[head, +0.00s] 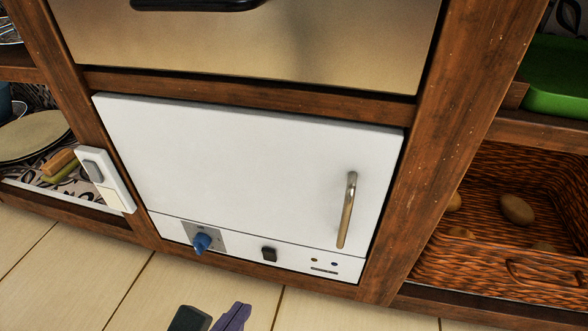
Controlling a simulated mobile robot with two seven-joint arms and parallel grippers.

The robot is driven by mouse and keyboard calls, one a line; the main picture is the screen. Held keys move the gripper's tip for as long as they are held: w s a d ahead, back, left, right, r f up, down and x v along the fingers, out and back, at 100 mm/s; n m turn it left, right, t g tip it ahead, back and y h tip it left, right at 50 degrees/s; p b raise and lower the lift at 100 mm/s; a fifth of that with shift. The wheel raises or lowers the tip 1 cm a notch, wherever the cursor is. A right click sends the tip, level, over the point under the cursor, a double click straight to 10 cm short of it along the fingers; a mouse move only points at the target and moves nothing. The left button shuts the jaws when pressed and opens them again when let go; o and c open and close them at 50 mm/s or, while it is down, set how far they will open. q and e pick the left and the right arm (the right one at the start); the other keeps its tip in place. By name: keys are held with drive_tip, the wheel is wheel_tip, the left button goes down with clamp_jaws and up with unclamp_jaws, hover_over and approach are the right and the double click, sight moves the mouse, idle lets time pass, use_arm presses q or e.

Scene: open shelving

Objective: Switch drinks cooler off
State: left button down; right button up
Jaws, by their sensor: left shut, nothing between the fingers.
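The drinks cooler (250,165) is a white-fronted unit set in the wooden shelving, with its door closed. A metal bar handle (347,210) is at the door's right. On the strip below are a blue knob (202,243) on a grey plate, a small dark switch (269,254) and small dots at the right. I cannot tell the switch's position. My left gripper (212,320) shows at the bottom edge, partly cut off. It is shut and empty, in front of and below the knob, apart from the cooler. My right gripper is out of view.
A white plate with two rocker-like buttons (105,180) is on the left post. A steel-fronted unit (250,40) is above. A wicker basket (500,265) with brown round items and a green tray (560,75) are at right. The tiled floor (130,290) in front looks clear.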

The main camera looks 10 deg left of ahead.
sight(270, 257)
use_arm(q)
drive_tip(key=w+f+b, duration=0.1)
drive_tip(key=w, duration=0.2)
drive_tip(key=w+f+b, duration=0.1)
drive_tip(key=w+b, duration=0.1)
drive_tip(key=w, duration=0.1)
drive_tip(key=w+f+b, duration=0.2)
drive_tip(key=w, duration=0.2)
drive_tip(key=shift+d+f, duration=0.1)
drive_tip(key=shift+d, duration=0.05)
